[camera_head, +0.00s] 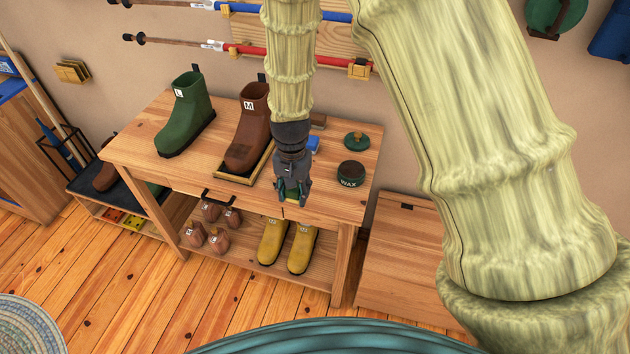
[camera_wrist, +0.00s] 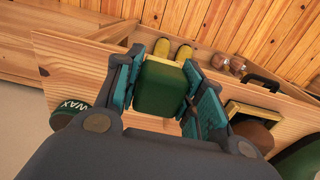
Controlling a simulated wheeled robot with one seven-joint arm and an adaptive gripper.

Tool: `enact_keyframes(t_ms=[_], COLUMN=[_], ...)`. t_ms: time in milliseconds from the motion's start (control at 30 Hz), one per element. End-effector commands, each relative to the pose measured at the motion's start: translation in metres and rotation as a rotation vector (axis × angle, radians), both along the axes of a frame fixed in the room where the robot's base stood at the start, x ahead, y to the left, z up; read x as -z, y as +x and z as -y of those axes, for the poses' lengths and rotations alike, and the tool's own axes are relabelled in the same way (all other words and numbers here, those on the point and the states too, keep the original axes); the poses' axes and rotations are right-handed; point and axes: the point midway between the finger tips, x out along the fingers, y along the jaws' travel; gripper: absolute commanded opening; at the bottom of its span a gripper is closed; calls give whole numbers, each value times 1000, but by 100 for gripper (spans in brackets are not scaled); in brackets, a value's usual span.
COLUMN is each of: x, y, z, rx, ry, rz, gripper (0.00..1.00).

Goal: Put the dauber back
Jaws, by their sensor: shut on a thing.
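My gripper (camera_head: 292,200) is over the front right part of the wooden bench (camera_head: 150,130). It is shut on a green block with a pale yellow far edge, which appears to be the dauber (camera_wrist: 160,88). In the wrist view the block sits between both teal-padded fingers. In the head view only a little green shows at the fingertips, and I cannot tell whether it touches the bench. A dark round tin marked WAX (camera_head: 351,174) stands to the right of my gripper; part of it also shows in the wrist view (camera_wrist: 70,113).
A green boot (camera_head: 188,115) and a brown boot (camera_head: 252,130) over a tray (camera_head: 235,179) stand left of my gripper. A green disc (camera_head: 356,140) and a blue item (camera_head: 313,143) lie behind. Yellow boots (camera_head: 272,242) stand on the lower shelf. A dark handle (camera_head: 205,198) is on the bench front.

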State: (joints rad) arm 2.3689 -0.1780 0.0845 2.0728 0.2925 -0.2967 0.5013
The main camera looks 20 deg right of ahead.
Motion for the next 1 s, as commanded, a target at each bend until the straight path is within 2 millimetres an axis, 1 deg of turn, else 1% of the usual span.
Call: enact_keyframes(t_ms=[33,200,300,400,567,667,833,1000], x=[-1,2,4,5,7,8,28,40], y=[5,24,31,37,41,47,45,45], z=[9,37,49,57,63,73,71,71], rx=[1,1,-1,-1,-1,-2,-2,-2], ry=[1,1,-1,0,1,0,-1,0], rz=[-1,-1,-1,0,-1,-1,-3,-1], gripper=[13,13,13,13,13,13,13,13])
